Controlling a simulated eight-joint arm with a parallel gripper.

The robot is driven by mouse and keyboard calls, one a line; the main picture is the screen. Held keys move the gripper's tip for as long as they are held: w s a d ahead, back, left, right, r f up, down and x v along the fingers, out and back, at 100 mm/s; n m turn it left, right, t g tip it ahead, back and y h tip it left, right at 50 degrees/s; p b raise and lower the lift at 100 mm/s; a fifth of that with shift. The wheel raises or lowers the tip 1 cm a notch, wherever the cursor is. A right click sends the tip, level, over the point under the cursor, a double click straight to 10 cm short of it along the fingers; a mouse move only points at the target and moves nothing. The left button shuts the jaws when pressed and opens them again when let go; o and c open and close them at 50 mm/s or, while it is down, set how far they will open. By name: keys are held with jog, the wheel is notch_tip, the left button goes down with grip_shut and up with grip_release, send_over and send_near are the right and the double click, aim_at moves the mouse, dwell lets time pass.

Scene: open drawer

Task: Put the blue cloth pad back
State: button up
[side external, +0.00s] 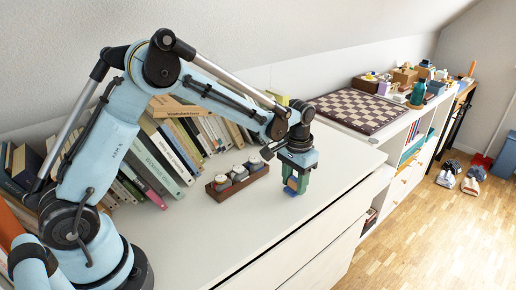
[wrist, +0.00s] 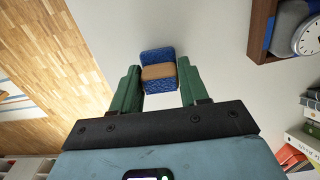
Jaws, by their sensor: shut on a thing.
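The blue cloth pad (wrist: 158,55) has a tan band across its middle. It sits between the two green fingers of my gripper (wrist: 158,78), which is shut on it. In the side view the pad (side external: 291,187) shows small and partly hidden below the fingers of my gripper (side external: 297,180). It is held near the front edge of the white cabinet top (side external: 240,235); I cannot tell whether it touches the surface. A dark wooden tray (side external: 215,194) stands to its left, holding several small round things. The tray's corner (wrist: 259,30) also shows in the wrist view, with blue inside.
A row of books (side external: 160,150) leans along the wall at the back left. A chessboard (side external: 362,109) lies to the right, behind my gripper. A green bottle (side external: 418,92) and small boxes stand farther off. The cabinet top in front of the tray is clear.

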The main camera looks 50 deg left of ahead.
aim_at(295, 180)
jog(key=shift+f, duration=0.15)
jog(key=o, duration=1)
notch_tip(295, 180, up, 12)
jog(key=shift+s+a+r+t, duration=0.25)
jog(key=shift+s+t, duration=0.95)
jog(key=shift+s, duration=1.8)
jog(key=shift+s+a+r+t, duration=0.1)
jog(key=shift+s+a+t, duration=0.3)
jog(key=shift+s+t, duration=1.7)
jog(key=shift+s+a+r+t, duration=0.15)
jog(key=shift+s+a+t, duration=0.2)
jog(key=shift+s, duration=3.55)
